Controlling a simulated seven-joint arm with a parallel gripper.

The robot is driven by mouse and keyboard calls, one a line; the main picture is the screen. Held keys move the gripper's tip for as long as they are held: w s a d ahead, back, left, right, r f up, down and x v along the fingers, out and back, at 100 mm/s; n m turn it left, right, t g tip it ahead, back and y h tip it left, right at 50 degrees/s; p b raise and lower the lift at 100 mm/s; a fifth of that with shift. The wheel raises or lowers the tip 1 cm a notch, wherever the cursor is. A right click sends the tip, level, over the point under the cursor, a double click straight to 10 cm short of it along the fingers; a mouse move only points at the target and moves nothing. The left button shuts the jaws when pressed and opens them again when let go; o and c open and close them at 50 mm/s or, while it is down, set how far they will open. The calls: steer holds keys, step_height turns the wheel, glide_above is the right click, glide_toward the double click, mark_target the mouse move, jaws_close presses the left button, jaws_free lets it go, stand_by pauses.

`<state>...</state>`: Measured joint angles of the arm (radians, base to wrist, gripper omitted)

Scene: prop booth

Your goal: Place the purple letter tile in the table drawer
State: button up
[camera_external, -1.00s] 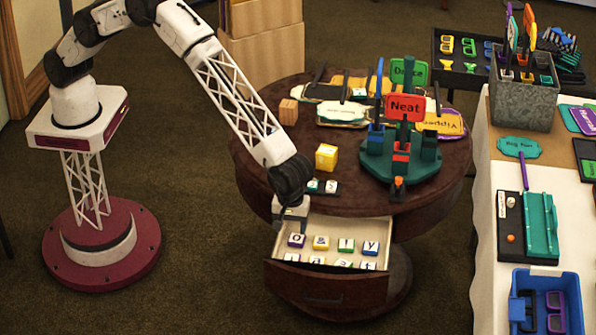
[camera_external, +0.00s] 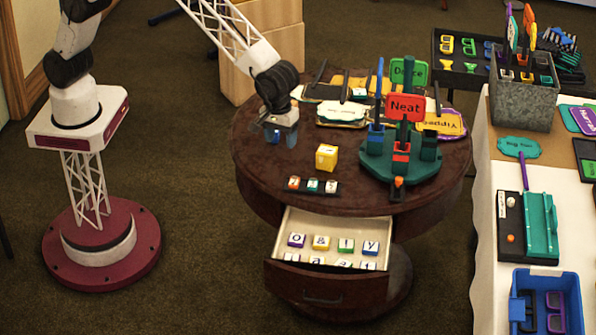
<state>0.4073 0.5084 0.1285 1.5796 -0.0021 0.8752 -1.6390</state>
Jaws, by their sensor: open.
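A white letter tile with purple sides (camera_external: 296,241) sits in the back row inside the table drawer, at the left end. The drawer (camera_external: 375,228) is pulled open at the front of the round brown table (camera_external: 262,165). My gripper (camera_external: 281,138) is open above the table's left side, behind and above the drawer, apart from the purple tile. A small blue patch shows at its left finger; I cannot tell whether it is the finger or a thing behind it.
Several other letter tiles lie in the drawer. A small rack of tiles (camera_external: 313,186) and a yellow block (camera_external: 326,157) stand on the table near my gripper. A green stand (camera_external: 375,165) with a "Neat" sign (camera_external: 405,107) stands at the right.

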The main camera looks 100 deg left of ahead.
steer(key=s+a+r+m+t, duration=0.1)
steer(key=s+a+r+m, duration=0.3)
steer(key=s+a+r, duration=0.75)
steer(key=s+a+r+m, duration=0.3)
steer(key=s+a+r, duration=0.6)
steer(key=s+a, duration=0.45)
steer(key=s+a+m, duration=0.3)
steer(key=s+a, duration=0.3)
steer(key=s, duration=1)
steer(key=s+a+f+m+t, duration=0.1)
steer(key=s+a+m, duration=0.3)
steer(key=s, duration=1.2)
steer(key=shift+a+f, duration=0.2)
steer(key=shift+a, duration=0.75)
steer(key=shift+w, duration=0.1)
steer(key=shift+c, duration=0.3)
